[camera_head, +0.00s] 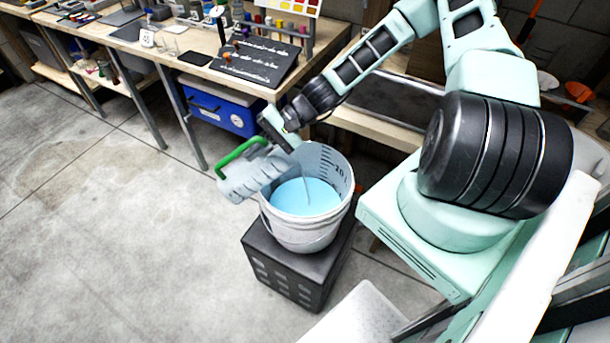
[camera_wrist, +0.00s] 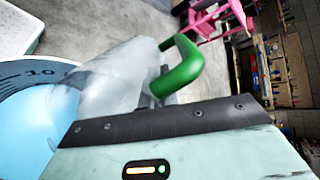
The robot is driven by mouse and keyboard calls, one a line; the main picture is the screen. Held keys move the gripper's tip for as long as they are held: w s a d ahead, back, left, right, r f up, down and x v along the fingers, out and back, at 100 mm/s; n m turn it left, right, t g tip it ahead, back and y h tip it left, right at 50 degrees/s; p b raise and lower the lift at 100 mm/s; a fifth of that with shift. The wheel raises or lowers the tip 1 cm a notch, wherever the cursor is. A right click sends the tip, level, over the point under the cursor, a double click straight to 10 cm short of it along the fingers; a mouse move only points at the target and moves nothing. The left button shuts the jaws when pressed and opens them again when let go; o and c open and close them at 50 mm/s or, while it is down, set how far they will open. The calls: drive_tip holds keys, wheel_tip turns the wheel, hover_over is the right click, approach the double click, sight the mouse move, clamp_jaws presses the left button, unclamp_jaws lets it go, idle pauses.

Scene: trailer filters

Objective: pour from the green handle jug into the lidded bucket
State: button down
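The translucent grey jug (camera_head: 248,178) with a green handle (camera_head: 240,150) is tilted, held in the air at the left rim of the bucket. The white bucket (camera_head: 300,235) stands upright with its top open and light blue liquid (camera_head: 305,197) inside; no lid shows on it. A faint thin streak, perhaps a stream, shows above the liquid. My gripper (camera_head: 264,142) is at the jug's handle and appears shut on it; the fingertips are partly hidden. In the wrist view the jug (camera_wrist: 115,80) and handle (camera_wrist: 182,68) lie just ahead of my gripper, with the bucket (camera_wrist: 22,72) at left.
The bucket stands on a black crate (camera_head: 290,270). A workbench (camera_head: 225,75) with bottles, a dark board and colour cards runs behind, with a blue box (camera_head: 222,108) under it. The concrete floor (camera_head: 100,230) to the left is clear.

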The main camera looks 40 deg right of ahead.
drive_tip(key=shift+s+d+f+y+b, duration=0.1)
drive_tip(key=shift+d+f+y+b, duration=0.4)
drive_tip(key=shift+b, duration=0.7)
idle(1.5)
drive_tip(key=shift+a+r, duration=0.1)
drive_tip(key=shift+a, duration=0.1)
